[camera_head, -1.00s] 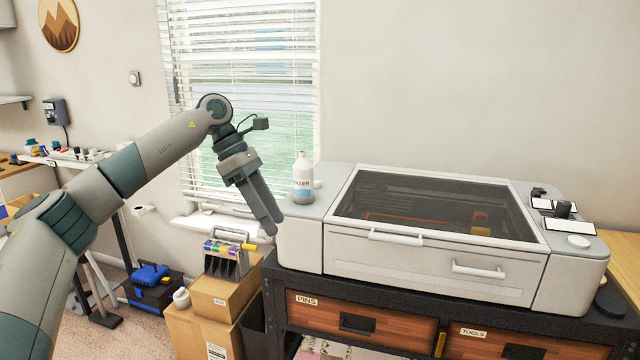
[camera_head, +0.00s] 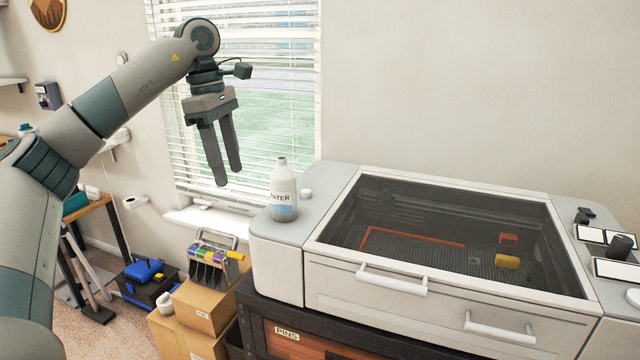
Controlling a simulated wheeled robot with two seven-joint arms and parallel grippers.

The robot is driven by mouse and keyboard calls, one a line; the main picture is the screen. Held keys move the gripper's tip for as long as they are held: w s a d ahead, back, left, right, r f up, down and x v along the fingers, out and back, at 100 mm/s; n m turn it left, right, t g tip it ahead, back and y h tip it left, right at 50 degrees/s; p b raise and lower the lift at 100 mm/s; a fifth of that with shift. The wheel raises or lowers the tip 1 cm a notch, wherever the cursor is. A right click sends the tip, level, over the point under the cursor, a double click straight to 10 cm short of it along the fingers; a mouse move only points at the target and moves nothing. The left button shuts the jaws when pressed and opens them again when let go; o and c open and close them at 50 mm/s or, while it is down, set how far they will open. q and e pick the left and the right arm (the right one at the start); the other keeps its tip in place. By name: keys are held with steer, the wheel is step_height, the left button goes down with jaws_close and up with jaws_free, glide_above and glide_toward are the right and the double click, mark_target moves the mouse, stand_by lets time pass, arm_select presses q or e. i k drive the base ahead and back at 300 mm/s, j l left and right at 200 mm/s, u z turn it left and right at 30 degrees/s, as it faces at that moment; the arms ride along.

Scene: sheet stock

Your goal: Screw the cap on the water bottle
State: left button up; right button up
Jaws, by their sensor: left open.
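The water bottle (camera_head: 284,196) is white with a blue band and a "WATER" label. It stands upright on the left end of the white machine, and its narrow neck shows no cap on it. A small white round piece, which looks like the cap (camera_head: 306,194), lies on the machine top just right of the bottle. My left gripper (camera_head: 228,178) is open and empty, fingers pointing down. In the picture it is to the left of the bottle and a little higher, apart from it. My right gripper is not in view.
The white machine (camera_head: 330,270) has a dark glass lid and front handles, and stands on a dark bench with a drawer marked "PINS". A window with blinds (camera_head: 270,60) is behind. Cardboard boxes (camera_head: 208,302) with a colourful rack on top stand at lower left.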

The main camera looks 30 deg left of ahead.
mark_target(283, 178)
steer(key=i, duration=1)
